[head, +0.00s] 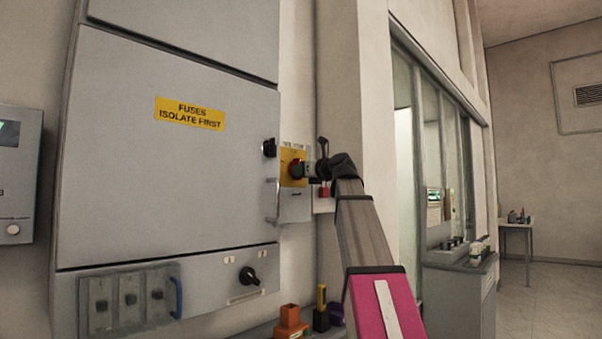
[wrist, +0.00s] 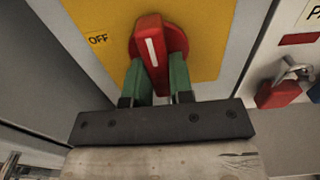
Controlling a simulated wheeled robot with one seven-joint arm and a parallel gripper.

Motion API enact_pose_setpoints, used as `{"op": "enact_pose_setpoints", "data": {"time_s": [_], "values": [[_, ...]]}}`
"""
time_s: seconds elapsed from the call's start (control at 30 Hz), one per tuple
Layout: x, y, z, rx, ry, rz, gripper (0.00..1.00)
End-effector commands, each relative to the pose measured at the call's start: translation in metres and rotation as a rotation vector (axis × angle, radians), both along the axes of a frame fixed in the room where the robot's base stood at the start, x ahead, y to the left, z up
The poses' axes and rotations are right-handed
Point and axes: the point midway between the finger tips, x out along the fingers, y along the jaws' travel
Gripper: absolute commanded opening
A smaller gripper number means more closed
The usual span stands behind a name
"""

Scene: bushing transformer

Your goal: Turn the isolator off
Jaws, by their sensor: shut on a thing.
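The isolator is a red rotary handle (wrist: 152,45) with a white line, on a yellow plate (wrist: 205,25). The plate also shows in the head view (head: 290,156), on a small grey box right of the large cabinet. In the wrist view an OFF label (wrist: 98,39) is on the plate, left of the handle. The white line points up and slightly left, not at OFF. My gripper (wrist: 157,75) has its green fingers on both sides of the handle's grip and is shut on it. In the head view my gripper (head: 308,170) partly covers the handle.
A red padlock (wrist: 278,92) hangs right of the box. The grey cabinet (head: 150,190) has a "FUSES ISOLATE FIRST" label and a black knob (head: 249,276) below. A wall corner is close on the right.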

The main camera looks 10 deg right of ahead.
Motion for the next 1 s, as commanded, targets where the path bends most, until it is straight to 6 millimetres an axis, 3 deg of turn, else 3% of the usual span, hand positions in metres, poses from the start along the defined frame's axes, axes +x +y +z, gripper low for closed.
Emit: {"op": "enact_pose_setpoints", "data": {"time_s": [0.37,1.0], "values": [[0.0009,-0.0013,0.0003,-0.159,-0.115,0.0,0.0],[0.0031,-0.0043,0.0025,-0.646,-0.469,0.001,0.0]]}}
